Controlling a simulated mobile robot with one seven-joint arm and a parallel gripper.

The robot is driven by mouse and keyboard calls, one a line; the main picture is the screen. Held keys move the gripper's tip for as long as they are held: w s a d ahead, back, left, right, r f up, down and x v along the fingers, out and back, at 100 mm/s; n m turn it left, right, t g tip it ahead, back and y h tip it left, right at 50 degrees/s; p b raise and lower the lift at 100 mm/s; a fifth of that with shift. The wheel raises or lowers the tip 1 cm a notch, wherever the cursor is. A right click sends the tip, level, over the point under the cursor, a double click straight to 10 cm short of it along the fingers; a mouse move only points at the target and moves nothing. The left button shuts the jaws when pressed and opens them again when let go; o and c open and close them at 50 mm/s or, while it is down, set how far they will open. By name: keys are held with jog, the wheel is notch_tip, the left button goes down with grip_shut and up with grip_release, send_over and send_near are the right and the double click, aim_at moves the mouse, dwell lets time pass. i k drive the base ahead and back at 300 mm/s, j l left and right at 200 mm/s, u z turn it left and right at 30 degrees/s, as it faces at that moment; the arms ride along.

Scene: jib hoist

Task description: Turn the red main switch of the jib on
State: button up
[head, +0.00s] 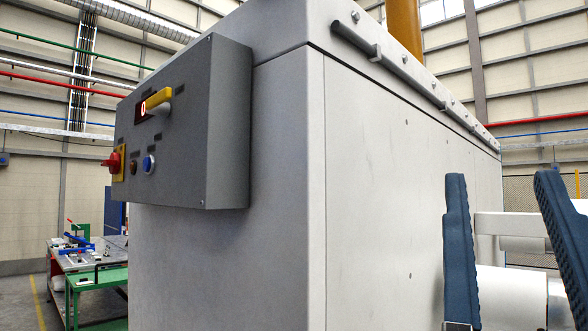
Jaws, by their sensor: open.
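The grey control box (184,130) is mounted on the end face of a large pale grey cabinet, in the left half of the head view. The red main switch (114,162) is a red knob on a yellow plate at the lower left of the box's front, seen at a steep angle. I cannot tell its turned position. My gripper (500,182) is at the lower right, with two blue ribbed fingers wide apart and nothing between them. It is in front of the cabinet's long side, well apart from the box and the switch.
A yellow handle (158,99) sticks out of the box by a red window showing "0". A green-framed workbench (97,277) stands behind left.

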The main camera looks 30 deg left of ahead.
aim_at(113, 164)
jog(key=u, duration=1.55)
jog(key=i+j+z, duration=0.2)
jog(key=i+j, duration=0.15)
jog(key=i+j+z, duration=0.2)
jog(key=j, duration=0.3)
jog(key=i+j+z, duration=0.2)
jog(key=i+j, duration=0.2)
jog(key=j, duration=0.1)
